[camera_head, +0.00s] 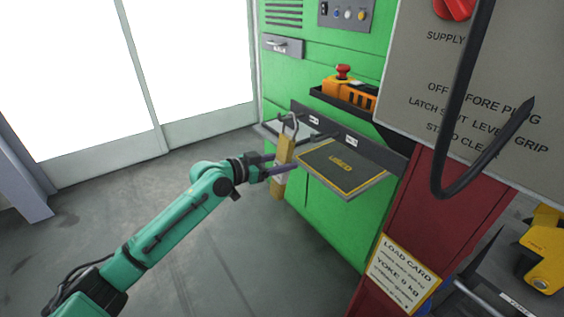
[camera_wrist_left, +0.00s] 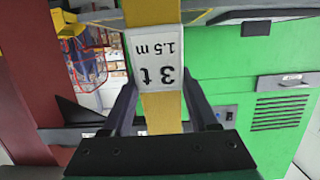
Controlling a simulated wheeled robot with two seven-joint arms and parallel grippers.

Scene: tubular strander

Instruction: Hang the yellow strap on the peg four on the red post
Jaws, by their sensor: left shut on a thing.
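The yellow strap (camera_head: 279,184) hangs upright in my left gripper (camera_head: 280,168), with a grey metal loop at its top. In the left wrist view the strap (camera_wrist_left: 162,110) runs between the two fingers (camera_wrist_left: 160,92), and its white tag, reading 3 t 1.5 m, shows upside down. The gripper is shut on the strap in front of a dark rail (camera_head: 372,153) with small white labels and short dark pegs. I cannot tell whether the loop touches a peg, and the peg numbers are too small to read. The red post (camera_head: 406,215) stands to the right. My right gripper is not in view.
A grey shelf marked USED (camera_head: 325,180) juts out just right of the strap. A large black hook (camera_head: 440,150) hangs close in front at right. A load card (camera_head: 401,273) is on the red post. The floor (camera_head: 245,250) beside my left arm is clear.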

